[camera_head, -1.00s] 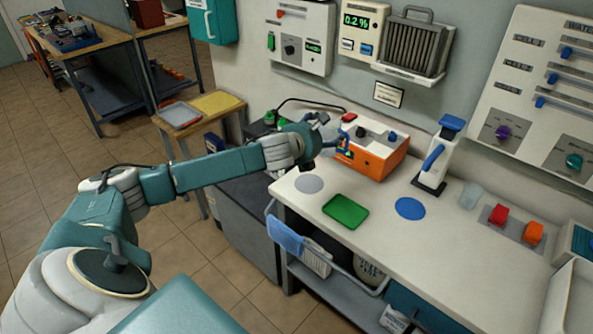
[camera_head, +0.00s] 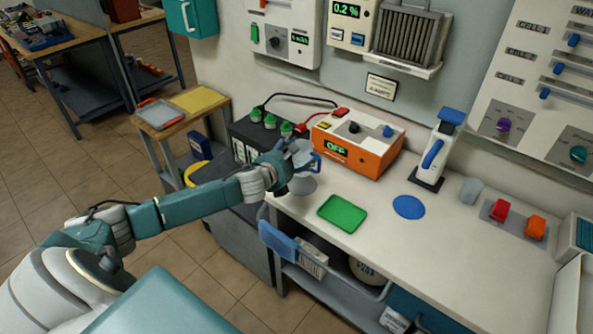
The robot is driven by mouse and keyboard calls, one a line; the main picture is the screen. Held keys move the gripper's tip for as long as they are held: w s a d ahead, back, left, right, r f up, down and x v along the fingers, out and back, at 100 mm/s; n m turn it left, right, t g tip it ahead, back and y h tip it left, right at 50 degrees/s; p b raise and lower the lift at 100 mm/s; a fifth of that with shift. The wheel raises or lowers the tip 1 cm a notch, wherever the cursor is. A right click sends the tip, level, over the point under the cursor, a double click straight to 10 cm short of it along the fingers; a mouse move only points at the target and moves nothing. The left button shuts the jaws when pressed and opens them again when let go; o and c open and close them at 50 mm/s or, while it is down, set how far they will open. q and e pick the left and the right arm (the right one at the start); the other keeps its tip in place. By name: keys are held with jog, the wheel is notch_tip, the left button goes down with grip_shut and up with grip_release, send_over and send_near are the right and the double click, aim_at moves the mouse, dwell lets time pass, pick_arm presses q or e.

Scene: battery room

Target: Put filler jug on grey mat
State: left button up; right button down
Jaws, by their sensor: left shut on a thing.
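My left gripper (camera_head: 293,165) is shut on the filler jug (camera_head: 303,154), a pale jug with a blue handle. The gripper covers much of the jug. They are over the back part of the grey mat (camera_head: 303,186), a round disc near the left end of the white bench. The gripper and jug hide part of the mat. I cannot tell whether the jug's base touches it. My right gripper is not in view.
The orange charger (camera_head: 372,160) stands just behind and right of the jug. The battery (camera_head: 250,135) is behind left. A blue-handled device (camera_head: 433,155) and a small cup (camera_head: 471,191) stand further right.

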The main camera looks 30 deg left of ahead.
pick_arm(q)
jog(key=shift+f, duration=0.85)
notch_tip(320, 180, down, 3)
jog(key=shift+f, duration=0.5)
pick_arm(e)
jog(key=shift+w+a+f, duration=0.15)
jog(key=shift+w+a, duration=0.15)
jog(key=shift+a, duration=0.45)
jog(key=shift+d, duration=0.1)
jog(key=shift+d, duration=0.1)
pick_arm(q)
jog(key=shift+f+b, duration=0.15)
jog(key=shift+b, duration=0.2)
jog(key=o, duration=1.2)
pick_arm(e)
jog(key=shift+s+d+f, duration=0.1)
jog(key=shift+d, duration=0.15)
